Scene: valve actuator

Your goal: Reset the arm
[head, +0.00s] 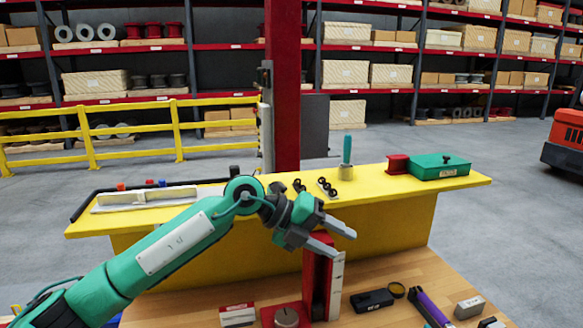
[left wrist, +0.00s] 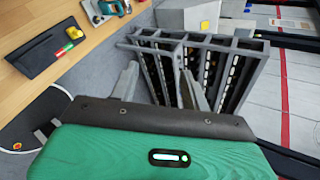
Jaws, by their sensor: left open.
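My left arm (head: 165,250), green with dark joints, reaches in from the lower left of the head view. Its gripper (head: 346,244) hangs in front of the yellow bench, above the wooden table, pointing right and slightly down. The two grey fingers are apart with nothing between them. In the left wrist view the open gripper (left wrist: 159,69) points toward a grey slatted rack (left wrist: 228,68), and its fingers overlap it in the picture; I cannot tell the distance. My right gripper is not in view.
The yellow bench (head: 460,183) holds a green case (head: 440,168), a red spool (head: 398,164) and a teal-handled tool (head: 347,150). The wooden table (head: 390,285) holds a red upright block (head: 312,280), a black device (head: 372,300) and a purple tool (head: 430,308). Yellow railings and shelves stand behind.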

